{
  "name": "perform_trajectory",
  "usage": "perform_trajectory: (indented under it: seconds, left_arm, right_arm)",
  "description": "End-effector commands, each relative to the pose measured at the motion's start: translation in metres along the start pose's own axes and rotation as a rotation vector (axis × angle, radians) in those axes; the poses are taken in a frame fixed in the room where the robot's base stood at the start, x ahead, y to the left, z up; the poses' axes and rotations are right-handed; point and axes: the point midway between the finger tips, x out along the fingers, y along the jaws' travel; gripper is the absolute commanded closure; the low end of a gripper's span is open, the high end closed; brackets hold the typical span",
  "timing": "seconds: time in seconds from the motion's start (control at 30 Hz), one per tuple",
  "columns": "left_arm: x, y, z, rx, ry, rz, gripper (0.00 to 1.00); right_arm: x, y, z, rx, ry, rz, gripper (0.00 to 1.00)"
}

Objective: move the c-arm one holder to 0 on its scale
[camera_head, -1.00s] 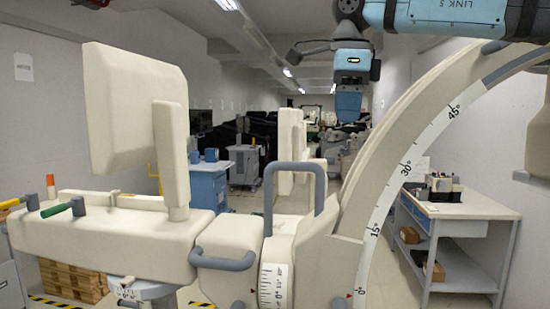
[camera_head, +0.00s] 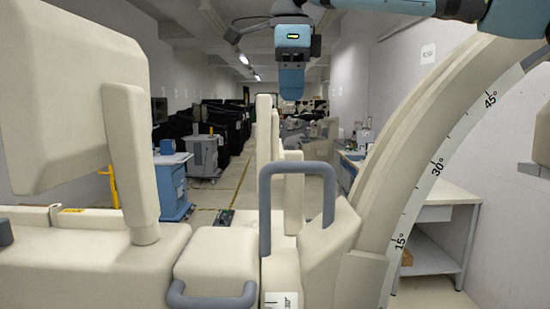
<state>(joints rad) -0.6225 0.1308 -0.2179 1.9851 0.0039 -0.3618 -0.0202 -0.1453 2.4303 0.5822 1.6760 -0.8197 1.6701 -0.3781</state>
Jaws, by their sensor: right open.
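The cream C-arm's curved arc (camera_head: 405,165) rises to the upper right. Its white degree scale (camera_head: 437,168) shows 15°, 30° and 45°; its lower end is below the picture. The holder (camera_head: 335,235) is the cream block at the arc's foot, beside a grey loop handle (camera_head: 265,208). A small white scale plate (camera_head: 281,299) is cut off by the bottom edge. No zero mark or pointer shows. My right gripper (camera_head: 291,84) hangs above and apart from the handle, blue fingers downward, open and empty. My left gripper is out of view.
A cream panel on a post (camera_head: 130,165) stands on the machine's body at left. A lower grey handle (camera_head: 210,300) is at the front. A bench (camera_head: 440,196) stands behind the arc at right. Blue and grey carts (camera_head: 172,183) stand behind. Air around the loop handle is clear.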

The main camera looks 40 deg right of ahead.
Motion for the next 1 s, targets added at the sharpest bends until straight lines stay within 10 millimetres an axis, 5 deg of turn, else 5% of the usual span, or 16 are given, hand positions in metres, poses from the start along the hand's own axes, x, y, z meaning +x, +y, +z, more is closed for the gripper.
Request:
perform_trajectory:
  seconds: [0.27,0.8,1.0]
  left_arm:
    - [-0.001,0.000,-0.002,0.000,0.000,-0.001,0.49]
    - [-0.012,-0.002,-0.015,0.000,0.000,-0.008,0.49]
    - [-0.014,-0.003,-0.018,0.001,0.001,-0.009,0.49]
  right_arm:
    - [0.010,0.000,0.000,-0.001,0.001,0.001,0.50]
    - [0.108,0.000,0.000,-0.002,0.002,0.003,0.50]
    - [0.130,0.000,0.000,-0.001,0.000,0.001,0.50]
